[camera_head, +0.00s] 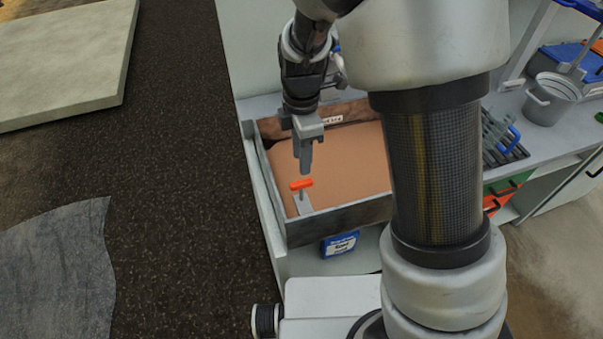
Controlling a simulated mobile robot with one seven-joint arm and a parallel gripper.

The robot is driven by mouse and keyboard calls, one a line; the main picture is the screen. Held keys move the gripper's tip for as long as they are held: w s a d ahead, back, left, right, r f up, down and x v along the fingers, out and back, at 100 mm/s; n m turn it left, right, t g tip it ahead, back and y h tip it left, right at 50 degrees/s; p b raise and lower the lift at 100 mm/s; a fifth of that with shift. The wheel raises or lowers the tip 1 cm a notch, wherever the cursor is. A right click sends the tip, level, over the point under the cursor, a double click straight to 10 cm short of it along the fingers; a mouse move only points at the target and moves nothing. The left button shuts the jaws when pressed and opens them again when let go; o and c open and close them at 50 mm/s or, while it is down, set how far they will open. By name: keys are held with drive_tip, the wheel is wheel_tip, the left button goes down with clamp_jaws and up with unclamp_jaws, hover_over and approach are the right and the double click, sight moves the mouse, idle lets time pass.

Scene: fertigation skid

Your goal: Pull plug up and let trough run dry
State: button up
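The trough (345,217) is a dark-walled rectangular basin set in the bench. A flat brown-orange surface fills its inside; I cannot tell its depth. The plug's orange-red T-shaped handle (301,184) stands near the trough's front left corner, on a short grey stem above a grey strip. My gripper (305,170) points down just above the handle, with a small gap seeming to lie between them. Its fingers look close together, but from this side I cannot tell whether they are open or shut. My arm hides the trough's right part.
A blue-labelled container (340,243) sits below the trough's front wall. A metal bucket (551,98) and a dark rack (503,142) with a blue handle stand on the bench at right. Green and red drawers are below. Dark floor lies open at left, with a pale slab (65,60).

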sight(301, 182)
wheel_tip(301, 182, down, 8)
drive_tip(key=shift+f, duration=0.2)
clamp_jaws()
